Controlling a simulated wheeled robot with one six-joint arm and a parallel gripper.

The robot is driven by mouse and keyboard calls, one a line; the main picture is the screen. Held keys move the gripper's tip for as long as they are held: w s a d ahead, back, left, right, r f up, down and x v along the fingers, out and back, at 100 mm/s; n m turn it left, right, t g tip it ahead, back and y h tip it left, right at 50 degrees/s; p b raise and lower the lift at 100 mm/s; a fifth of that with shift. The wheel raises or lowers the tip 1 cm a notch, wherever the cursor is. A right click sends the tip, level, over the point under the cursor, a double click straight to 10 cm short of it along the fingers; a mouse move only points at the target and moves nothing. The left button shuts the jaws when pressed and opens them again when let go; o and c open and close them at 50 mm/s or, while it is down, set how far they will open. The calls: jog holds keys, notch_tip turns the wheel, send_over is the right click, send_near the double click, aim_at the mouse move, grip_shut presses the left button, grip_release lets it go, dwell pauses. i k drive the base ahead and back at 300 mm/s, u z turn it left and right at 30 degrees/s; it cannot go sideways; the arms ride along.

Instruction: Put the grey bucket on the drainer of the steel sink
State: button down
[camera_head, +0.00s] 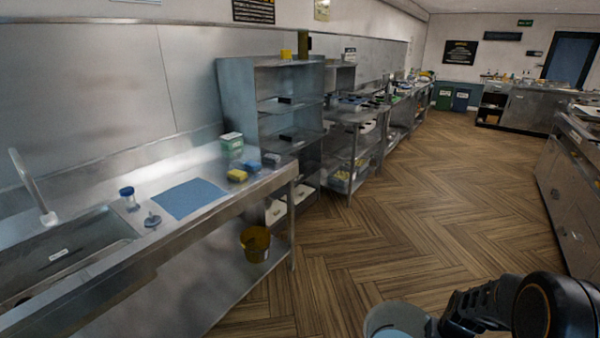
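The grey bucket (379,318) is at the bottom edge, cut off by the frame, with its open top and pale inside showing. My gripper (434,326) is at the bucket's right rim and appears shut on it; the fingertips are partly hidden. The steel sink (128,240) stands at the left, with its basin and tall tap at the far left. Its flat drainer (228,200) runs to the right of the basin. A blue mat (188,198) lies on it.
A blue-lidded jar (129,197), a green-and-white box (232,144) and yellow sponges (238,175) stand on the sink top. An amber bucket (255,243) sits on the shelf below. Steel shelving (240,105) stands beyond. The wooden floor (430,215) between the benches is clear.

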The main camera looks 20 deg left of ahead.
aim_at(224, 168)
jog(key=u, duration=0.1)
jog(key=i, duration=1.3)
jog(key=u, duration=0.95)
jog(key=i, duration=0.75)
jog(key=u, duration=0.85)
